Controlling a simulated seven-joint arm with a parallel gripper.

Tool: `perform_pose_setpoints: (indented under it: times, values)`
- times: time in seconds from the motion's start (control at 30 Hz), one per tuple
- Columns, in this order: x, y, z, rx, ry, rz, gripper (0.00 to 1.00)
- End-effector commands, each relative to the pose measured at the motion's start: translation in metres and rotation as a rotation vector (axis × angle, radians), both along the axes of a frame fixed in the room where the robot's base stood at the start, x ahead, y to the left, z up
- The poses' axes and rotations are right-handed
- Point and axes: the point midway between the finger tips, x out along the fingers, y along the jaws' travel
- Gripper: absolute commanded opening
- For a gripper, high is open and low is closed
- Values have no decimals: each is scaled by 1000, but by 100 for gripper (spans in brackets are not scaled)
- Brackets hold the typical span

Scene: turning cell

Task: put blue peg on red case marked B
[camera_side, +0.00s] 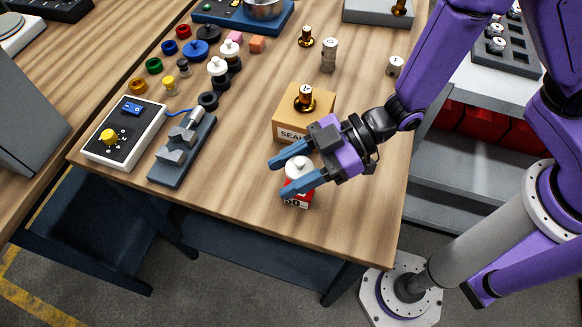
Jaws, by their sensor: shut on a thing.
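My gripper (279,180) is low over the front edge of the table, its two blue fingers on either side of a white piece with a round knob (299,165). It is shut on this piece; the near finger hides part of it. A red case (298,204) with white marking is directly below, partly hidden by the same finger. I cannot read the marking clearly, nor tell whether the white piece touches the case.
A cardboard box (304,120) with a brass-coloured piece on top stands just behind my gripper. A grey fixture (182,150) and a control box (125,133) with a yellow knob are at the left. Pale cylinders (329,55) stand behind. The table between fixture and gripper is clear.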

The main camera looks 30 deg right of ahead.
Motion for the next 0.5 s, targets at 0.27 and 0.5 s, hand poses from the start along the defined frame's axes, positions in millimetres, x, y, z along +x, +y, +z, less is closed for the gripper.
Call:
perform_pose_setpoints:
  times: [0.27, 0.5]
  values:
    - [0, 0, 0, 3, -1, 0, 10]
    - [0, 0, -5, 1, -1, 0, 57]
